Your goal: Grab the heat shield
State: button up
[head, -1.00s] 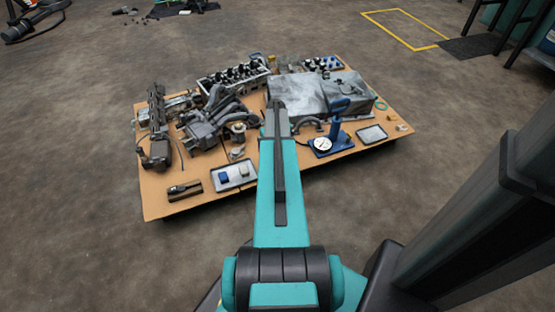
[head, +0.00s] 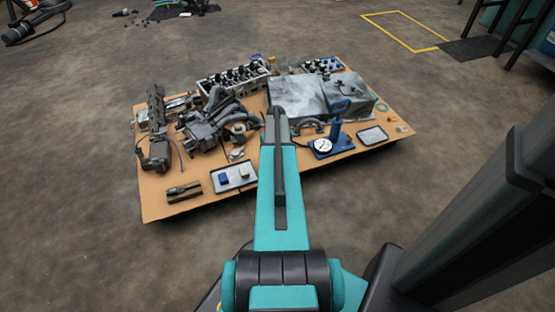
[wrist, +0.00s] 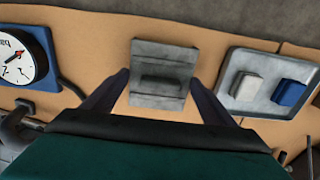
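A grey folded metal piece (wrist: 163,76), which looks like the heat shield, lies on the tan board in the wrist view. It has a raised ridge across its middle. My gripper (wrist: 159,79) is open, with one dark finger on each side of the piece; I cannot tell whether either touches it. The piece's near end comes close to my gripper's body. In the head view my arm hides both the piece and my gripper.
A blue-based dial gauge (head: 323,146) stands on one side of the piece, and a tray (head: 245,185) with small blocks lies on the other. A large silvery cover (head: 300,97) and engine parts (head: 205,122) fill the far side of the board (head: 160,203).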

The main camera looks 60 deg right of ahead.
jog(key=c, duration=0.7)
jog(key=shift+r, duration=0.15)
jog(key=shift+r+p, duration=0.35)
jog(key=shift+r, duration=0.15)
jog(key=r, duration=0.1)
jog(key=r+p, duration=0.1)
jog(key=shift+s+a+r, duration=0.15)
jog(key=shift+s+r, duration=0.05)
jog(key=shift+r, duration=0.15)
jog(key=s+a+p, duration=0.2)
jog(key=s+a, duration=0.2)
jog(key=s, duration=0.2)
jog(key=s+a+r+p, duration=0.1)
jog(key=s+a, duration=0.3)
jog(key=s, duration=0.3)
jog(key=shift+a+p, duration=0.3)
jog(key=shift+p, duration=0.05)
